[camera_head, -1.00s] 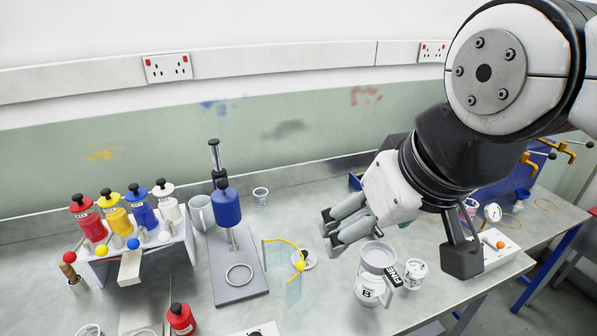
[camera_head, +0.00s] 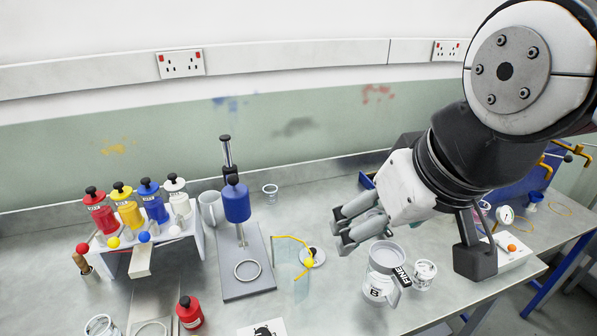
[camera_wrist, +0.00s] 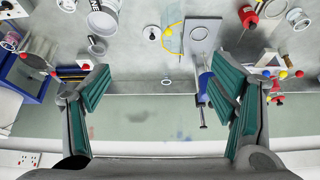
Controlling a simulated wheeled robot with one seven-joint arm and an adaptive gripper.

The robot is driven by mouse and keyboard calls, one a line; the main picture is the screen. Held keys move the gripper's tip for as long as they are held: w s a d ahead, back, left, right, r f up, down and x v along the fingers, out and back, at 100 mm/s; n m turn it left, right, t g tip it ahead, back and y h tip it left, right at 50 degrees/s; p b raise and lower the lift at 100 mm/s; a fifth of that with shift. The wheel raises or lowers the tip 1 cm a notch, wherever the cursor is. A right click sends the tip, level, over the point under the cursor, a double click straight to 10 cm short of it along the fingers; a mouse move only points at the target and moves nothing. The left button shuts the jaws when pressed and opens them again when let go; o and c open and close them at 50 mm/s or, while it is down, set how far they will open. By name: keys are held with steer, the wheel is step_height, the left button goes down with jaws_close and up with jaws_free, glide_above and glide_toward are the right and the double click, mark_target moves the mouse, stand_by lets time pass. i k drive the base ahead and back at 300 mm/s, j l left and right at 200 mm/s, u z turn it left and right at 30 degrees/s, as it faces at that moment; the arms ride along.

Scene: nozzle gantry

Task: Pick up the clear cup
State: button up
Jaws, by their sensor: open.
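Another see-through cup (camera_head: 100,326) is cut off at the bottom left edge.
The press stand (camera_head: 237,283) and a grey mug (camera_head: 211,209) stand left of the cup. A yellow-framed clear panel (camera_head: 290,266) stands in front. A pitcher (camera_head: 383,277) and a labelled tub (camera_head: 424,274) are below my gripper. Bench right of the cup is clear.

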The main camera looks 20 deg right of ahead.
mark_target(424, 271)
steer(key=k+j+z, duration=0.2)
steer(key=z, duration=0.2)
steer(key=k+j+z, duration=0.5)
steer(key=z, duration=0.25)
steer(key=k, duration=0.05)
